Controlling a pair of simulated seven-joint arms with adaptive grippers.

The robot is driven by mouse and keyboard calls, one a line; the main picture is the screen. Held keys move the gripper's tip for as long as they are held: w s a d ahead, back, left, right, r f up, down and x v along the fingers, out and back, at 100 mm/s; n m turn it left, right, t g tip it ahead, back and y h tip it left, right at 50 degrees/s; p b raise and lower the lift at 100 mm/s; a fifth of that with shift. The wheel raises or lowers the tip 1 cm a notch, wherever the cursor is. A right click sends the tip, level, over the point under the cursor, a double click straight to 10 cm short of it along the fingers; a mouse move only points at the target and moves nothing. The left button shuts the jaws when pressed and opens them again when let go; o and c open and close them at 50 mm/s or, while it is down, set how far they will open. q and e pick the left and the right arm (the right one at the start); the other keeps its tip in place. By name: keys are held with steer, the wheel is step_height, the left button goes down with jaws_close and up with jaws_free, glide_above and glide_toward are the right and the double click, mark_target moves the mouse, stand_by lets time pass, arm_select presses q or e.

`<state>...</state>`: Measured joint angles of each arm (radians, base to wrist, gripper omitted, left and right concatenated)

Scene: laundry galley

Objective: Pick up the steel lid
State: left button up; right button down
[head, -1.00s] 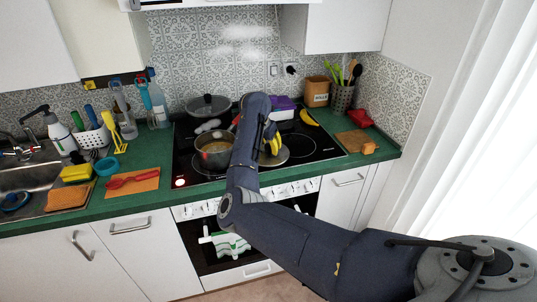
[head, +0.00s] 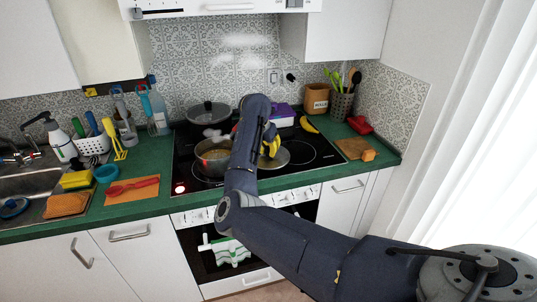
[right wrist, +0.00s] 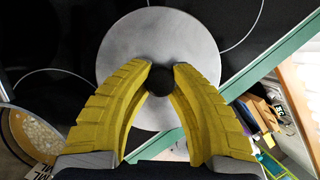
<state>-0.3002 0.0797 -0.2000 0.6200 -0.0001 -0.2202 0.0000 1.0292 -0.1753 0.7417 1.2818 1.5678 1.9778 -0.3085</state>
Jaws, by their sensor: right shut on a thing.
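The steel lid (head: 281,158) is a flat grey disc with a dark round knob, on or just above the right front part of the black hob. Whether it touches the hob I cannot tell. It fills the upper middle of the right wrist view (right wrist: 160,35). My right gripper (head: 270,147) is over the lid, its yellow fingers shut on the black knob (right wrist: 163,84). In the head view my right arm hides part of the lid and the knob. My left gripper is not in view.
An open steel pot (head: 213,157) with food inside stands left of the lid, close to my right arm. A pan with a glass lid (head: 208,112) is behind it. A banana (head: 309,125) and a purple-and-white box (head: 283,116) lie behind. A wooden board (head: 353,148) is at right.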

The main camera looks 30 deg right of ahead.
mark_target(269, 148)
step_height(269, 148, up, 18)
stand_by(0.5)
stand_by(0.4)
